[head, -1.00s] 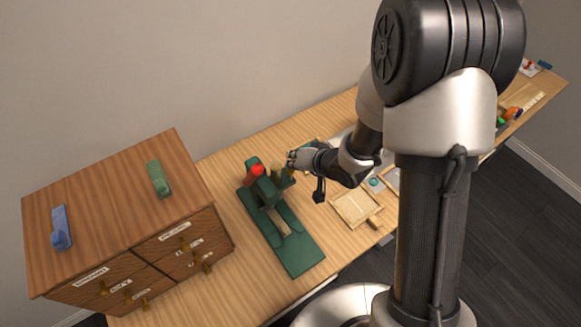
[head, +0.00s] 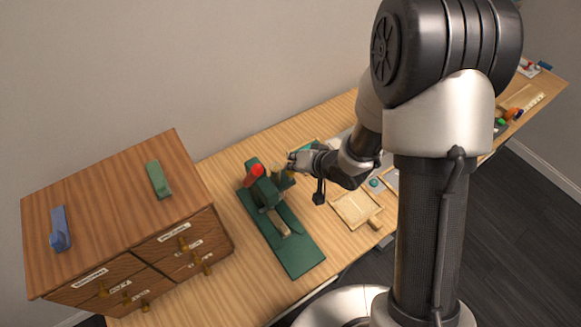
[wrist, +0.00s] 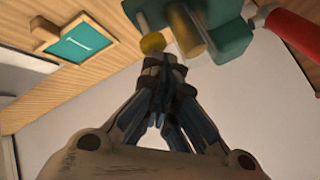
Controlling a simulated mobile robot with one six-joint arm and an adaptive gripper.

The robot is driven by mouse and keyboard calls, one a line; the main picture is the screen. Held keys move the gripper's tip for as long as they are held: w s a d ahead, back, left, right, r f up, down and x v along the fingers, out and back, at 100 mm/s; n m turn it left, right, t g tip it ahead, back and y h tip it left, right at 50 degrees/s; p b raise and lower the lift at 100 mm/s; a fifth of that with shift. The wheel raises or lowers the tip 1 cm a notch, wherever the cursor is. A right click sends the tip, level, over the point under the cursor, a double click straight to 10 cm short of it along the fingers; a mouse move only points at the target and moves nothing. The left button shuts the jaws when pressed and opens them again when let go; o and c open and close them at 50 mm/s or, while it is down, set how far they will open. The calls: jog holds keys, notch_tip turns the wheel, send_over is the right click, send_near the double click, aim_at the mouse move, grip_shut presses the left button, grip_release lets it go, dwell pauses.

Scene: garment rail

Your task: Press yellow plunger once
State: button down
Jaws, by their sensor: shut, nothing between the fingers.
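A dark green press-like fixture (head: 266,190) stands on a long green base on the table, with a red knob (head: 257,170) on top. Two yellow parts show at its side in the wrist view: a round yellow end (wrist: 152,42) and a thicker yellow cylinder (wrist: 186,30) against the green body (wrist: 228,32). I cannot tell for sure which is the plunger. My gripper (head: 293,160) is beside the fixture's upper right. In the wrist view my gripper (wrist: 164,62) is shut and empty, its tips just below the round yellow end; whether they touch is unclear.
A wooden drawer cabinet (head: 120,205) stands left, with a blue (head: 60,228) and a green object (head: 158,180) on top. A wooden tray (head: 355,208) lies to the right. A red handle (wrist: 295,35) and a teal plate (wrist: 82,48) show in the wrist view.

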jog(key=shift+r+p, duration=1.05)
jog(key=shift+r, duration=0.1)
notch_tip(320, 180, up, 5)
jog(key=p, duration=0.5)
